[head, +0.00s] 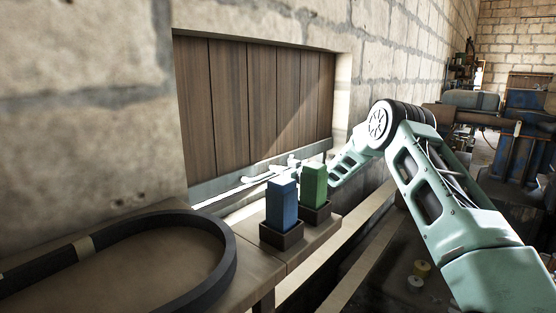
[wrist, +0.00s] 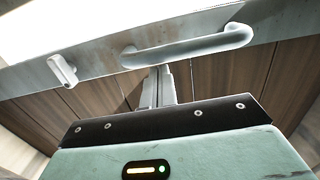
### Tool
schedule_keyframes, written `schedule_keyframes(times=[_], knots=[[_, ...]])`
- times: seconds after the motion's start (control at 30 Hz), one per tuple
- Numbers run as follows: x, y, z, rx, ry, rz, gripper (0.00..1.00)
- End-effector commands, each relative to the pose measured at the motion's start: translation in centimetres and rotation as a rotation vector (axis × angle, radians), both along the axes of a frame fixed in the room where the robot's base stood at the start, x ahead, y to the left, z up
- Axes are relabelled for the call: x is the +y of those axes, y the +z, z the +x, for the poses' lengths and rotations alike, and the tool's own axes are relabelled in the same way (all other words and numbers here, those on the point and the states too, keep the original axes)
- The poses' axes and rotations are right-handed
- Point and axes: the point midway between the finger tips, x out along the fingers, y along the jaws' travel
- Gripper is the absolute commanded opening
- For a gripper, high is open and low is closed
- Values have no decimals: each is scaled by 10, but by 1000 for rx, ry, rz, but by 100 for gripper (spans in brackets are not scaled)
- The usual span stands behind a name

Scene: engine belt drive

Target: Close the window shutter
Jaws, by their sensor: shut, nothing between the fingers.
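The window shutter (head: 225,100) is a panel of brown vertical wooden boards that fills most of the window opening. A grey metal rail (head: 215,187) runs along its bottom edge, with a bright strip of light below it. In the wrist view, the rail (wrist: 100,57) carries a grey bar handle (wrist: 190,50) and a small light-coloured fitting (wrist: 62,70). My gripper (wrist: 163,72) is shut and empty, its fingertips close to the handle; I cannot tell whether they touch. In the head view my gripper (head: 292,163) is at the rail, partly hidden behind two blocks.
A blue block (head: 282,205) and a green block (head: 313,185) stand in dark holders on the ledge below the window, close to my gripper. A black belt loop (head: 228,262) lies on the ledge at left. Machinery (head: 525,125) stands at far right.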

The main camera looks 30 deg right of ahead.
Motion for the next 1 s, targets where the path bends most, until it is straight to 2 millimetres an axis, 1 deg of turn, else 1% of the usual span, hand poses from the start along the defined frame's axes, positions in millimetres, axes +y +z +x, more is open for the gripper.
schedule_keyframes(times=[0.03, 0.1, 0.2, 0.3, 0.4, 0.5, 0.6, 1.0], knots=[[1, -29, 0, 5, 0, 0, 0], [1, -48, 0, 5, 1, 0, 0], [1, -71, 0, 4, 1, 0, 0], [0, -90, 0, 4, 0, 1, 0], [0, -102, 0, 2, 0, 0, 0], [0, -110, 0, 1, 0, 1, 0], [0, -114, 0, 1, 0, 0, 0], [0, -119, -1, 7, 0, -1, 0]])
